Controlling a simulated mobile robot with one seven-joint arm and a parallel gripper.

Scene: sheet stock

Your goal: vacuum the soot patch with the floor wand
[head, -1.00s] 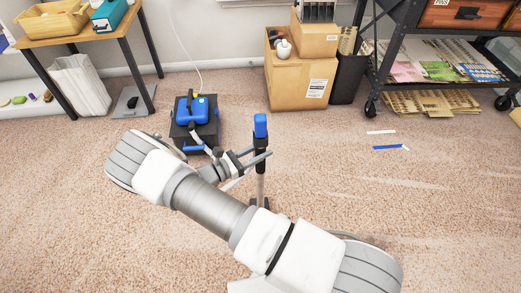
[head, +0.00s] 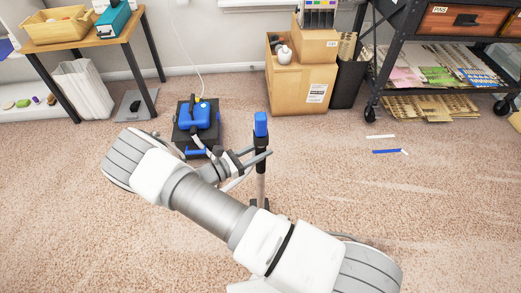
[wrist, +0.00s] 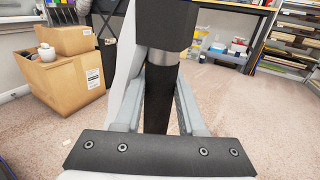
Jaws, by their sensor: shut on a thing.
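The floor wand (head: 261,125) stands about upright in front of me in the head view, with a blue top, a black grip and a grey tube. Its foot is partly hidden behind my arm. My gripper (head: 258,158) is shut on the wand below its blue top. In the wrist view the wand's dark shaft (wrist: 161,98) stands between the two grey fingers. A blue and black vacuum unit (head: 196,118) sits on the carpet behind my gripper, to the left. A hose runs from it toward the wand. I cannot make out a soot patch in these frames.
A cardboard box stack (head: 297,82) and a dark bin (head: 345,85) stand at the back wall. A wheeled black rack (head: 385,70) is at back right, a wooden table (head: 105,38) at back left. Paper strips (head: 387,151) lie on open carpet at right. A pale cord rises behind the vacuum.

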